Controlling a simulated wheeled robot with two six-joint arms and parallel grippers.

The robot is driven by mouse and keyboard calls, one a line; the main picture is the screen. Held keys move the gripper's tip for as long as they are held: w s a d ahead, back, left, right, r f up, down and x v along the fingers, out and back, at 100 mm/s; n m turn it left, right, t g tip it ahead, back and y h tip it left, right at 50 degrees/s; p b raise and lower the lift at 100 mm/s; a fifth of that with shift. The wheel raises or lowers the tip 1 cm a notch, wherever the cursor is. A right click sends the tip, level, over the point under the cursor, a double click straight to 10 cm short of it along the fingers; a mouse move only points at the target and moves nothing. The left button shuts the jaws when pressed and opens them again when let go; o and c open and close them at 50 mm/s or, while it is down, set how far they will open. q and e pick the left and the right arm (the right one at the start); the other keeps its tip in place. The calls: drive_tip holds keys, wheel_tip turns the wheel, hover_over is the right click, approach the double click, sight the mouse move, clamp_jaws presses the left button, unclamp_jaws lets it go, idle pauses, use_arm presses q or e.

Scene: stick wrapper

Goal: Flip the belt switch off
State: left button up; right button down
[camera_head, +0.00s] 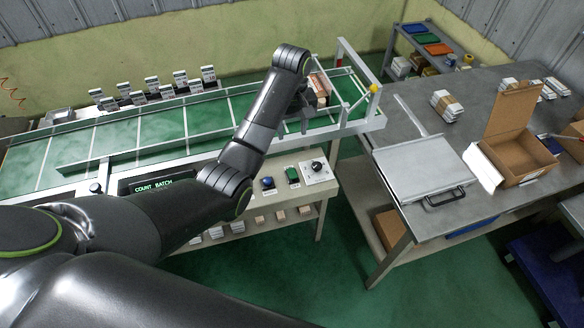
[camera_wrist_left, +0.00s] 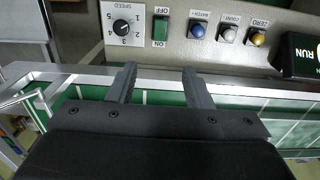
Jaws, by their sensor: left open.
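The belt switch is a green rocker on the control panel below the conveyor's near edge, in the head view (camera_head: 292,175). In the left wrist view the switch (camera_wrist_left: 160,29) sits between OFF and ON labels, beside the speed dial. Which side is pressed in is too small to tell. My left gripper (camera_wrist_left: 159,72) is open and empty, its two fingers apart and pointing toward the panel. The switch lies beyond the fingertips, roughly in line with the gap, with no contact visible. In the head view the left gripper (camera_head: 305,112) is small, over the conveyor's right end. My right gripper is not in view.
The speed dial (camera_wrist_left: 122,27) and a blue button (camera_wrist_left: 197,30) flank the switch. The conveyor's metal rail (camera_wrist_left: 75,74) crosses near the fingers. A brown-banded bundle (camera_head: 319,90) lies at the belt's end. A grey table (camera_head: 400,125) with an open carton (camera_head: 510,165) stands right.

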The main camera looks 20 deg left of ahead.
use_arm(q)
drive_tip(key=b, duration=0.4)
approach(292, 173)
wheel_tip(292, 173, down, 8)
drive_tip(key=shift+r+p, duration=0.1)
drive_tip(key=shift+p, duration=0.85)
